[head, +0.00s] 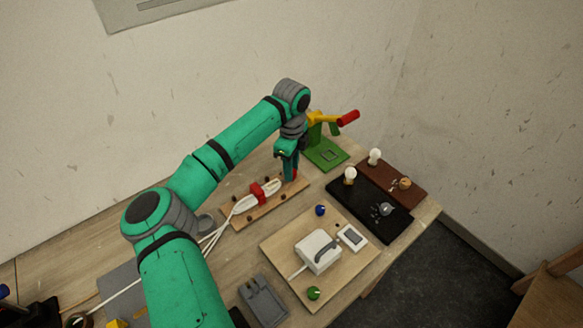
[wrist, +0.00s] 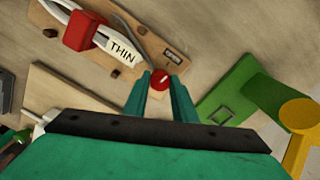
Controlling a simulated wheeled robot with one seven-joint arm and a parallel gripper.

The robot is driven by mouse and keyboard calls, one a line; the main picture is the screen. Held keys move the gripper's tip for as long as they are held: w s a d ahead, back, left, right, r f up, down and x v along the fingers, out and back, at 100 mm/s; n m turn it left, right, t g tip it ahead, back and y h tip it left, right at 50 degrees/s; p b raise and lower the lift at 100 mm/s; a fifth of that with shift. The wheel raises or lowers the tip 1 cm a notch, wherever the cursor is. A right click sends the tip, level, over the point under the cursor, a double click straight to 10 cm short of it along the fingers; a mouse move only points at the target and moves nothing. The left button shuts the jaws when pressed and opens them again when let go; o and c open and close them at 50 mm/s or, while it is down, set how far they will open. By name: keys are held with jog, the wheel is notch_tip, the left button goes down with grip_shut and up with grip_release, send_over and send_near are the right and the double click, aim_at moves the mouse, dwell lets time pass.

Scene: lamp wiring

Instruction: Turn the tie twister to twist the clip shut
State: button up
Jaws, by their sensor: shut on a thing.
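My gripper (wrist: 160,90) points down at the right end of a wooden board; it also shows in the head view (head: 290,178). Its two green fingers are shut on a small round red knob (wrist: 160,78), which I take to be the tie twister. The knob has a pale mark on its top; its lower part is hidden by the fingers. A red clip (wrist: 80,31) sits around a white cable bundle (head: 243,204) on the board, left of the gripper. I cannot tell how tight the clip is.
The wooden board (wrist: 150,42) has several dark pegs. A green stand (head: 325,153) with a yellow arm and red handle (head: 348,118) stands close to the gripper's right. A black tray (head: 370,207) with bulbs and a plywood board (head: 290,245) with a white box lie nearer.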

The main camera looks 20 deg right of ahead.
jog(key=m, duration=0.4)
jog(key=shift+r, duration=0.1)
jog(key=m, duration=0.4)
jog(key=shift+m, duration=0.3)
jog(key=m, duration=0.2)
jog(key=shift+d+m, duration=0.1)
jog(key=shift+m, duration=0.2)
jog(key=m, duration=1.3)
jog(key=shift+m, duration=0.3)
jog(key=m, duration=0.3)
jog(key=shift+m, duration=2.3)
